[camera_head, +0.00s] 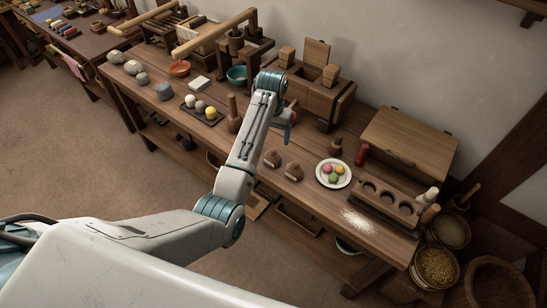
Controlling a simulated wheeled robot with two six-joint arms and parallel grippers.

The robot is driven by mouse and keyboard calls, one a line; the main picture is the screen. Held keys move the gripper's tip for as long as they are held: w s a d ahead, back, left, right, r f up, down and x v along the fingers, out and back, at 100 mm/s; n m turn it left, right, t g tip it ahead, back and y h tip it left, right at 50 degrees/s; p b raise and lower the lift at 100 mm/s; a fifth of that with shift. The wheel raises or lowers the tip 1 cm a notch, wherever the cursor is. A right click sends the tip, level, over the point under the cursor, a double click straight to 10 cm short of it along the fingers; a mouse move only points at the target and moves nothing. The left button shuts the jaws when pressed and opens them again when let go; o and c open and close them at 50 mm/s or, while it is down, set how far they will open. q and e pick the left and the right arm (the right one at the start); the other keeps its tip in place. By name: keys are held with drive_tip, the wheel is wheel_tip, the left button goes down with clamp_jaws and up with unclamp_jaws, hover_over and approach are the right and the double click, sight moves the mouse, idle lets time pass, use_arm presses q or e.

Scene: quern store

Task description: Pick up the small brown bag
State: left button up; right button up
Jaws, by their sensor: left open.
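Which is meant I cannot tell. My left arm reaches in from the left over the table. My left gripper (288,136) points down above the table, behind the two bags and apart from them. It is open, with nothing seen between its fingers. My right gripper is not in view.
A brown bottle-shaped wooden piece (233,113) stands left of my forearm. A white plate (347,174) with coloured balls and a small wooden pot (336,147) stand to the right. A wooden chest (317,95) stands behind. Baskets (437,267) stand on the floor at the right.

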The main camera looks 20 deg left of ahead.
sight(273, 150)
use_arm(q)
wheel_tip(273, 150, down, 5)
drive_tip(key=shift+r+p, duration=0.1)
drive_tip(key=shift+p, duration=0.2)
drive_tip(key=shift+w+d+f+p, duration=0.1)
drive_tip(key=shift+f+p, duration=0.2)
drive_tip(key=shift+f, duration=1.05)
drive_tip(key=shift+w+f+p, duration=0.1)
drive_tip(key=shift+f+p, duration=0.2)
drive_tip(key=shift+f, duration=1.05)
drive_tip(key=shift+c, duration=0.5)
drive_tip(key=c, duration=0.7)
drive_tip(key=shift+c, duration=0.3)
